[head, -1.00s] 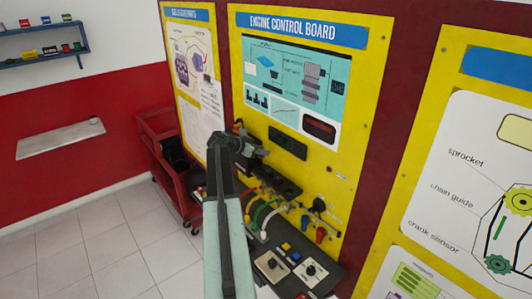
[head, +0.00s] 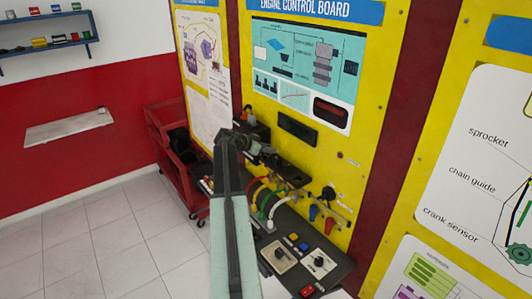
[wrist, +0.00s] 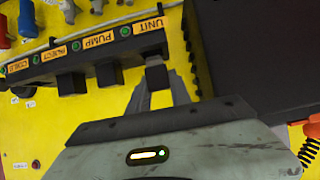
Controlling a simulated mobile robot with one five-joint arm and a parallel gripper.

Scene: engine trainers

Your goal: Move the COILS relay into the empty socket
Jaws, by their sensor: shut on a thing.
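In the wrist view my gripper (wrist: 155,95) is shut on a small black relay (wrist: 156,76), under the UNIT label of the relay strip (wrist: 85,50). I take it for the COILS relay, as the place under the COILS label (wrist: 18,67) is bare; no marking on it is readable. Two other black relays stand under INJECT (wrist: 71,84) and PUMP (wrist: 108,77). Whether the held relay is seated in the socket cannot be told. In the head view my gripper (head: 268,152) is at the yellow board, and the relay there is too small to make out.
Coloured plugs (head: 313,212) and a control panel (head: 305,255) are below right on the board. A red cart (head: 172,150) stands left.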

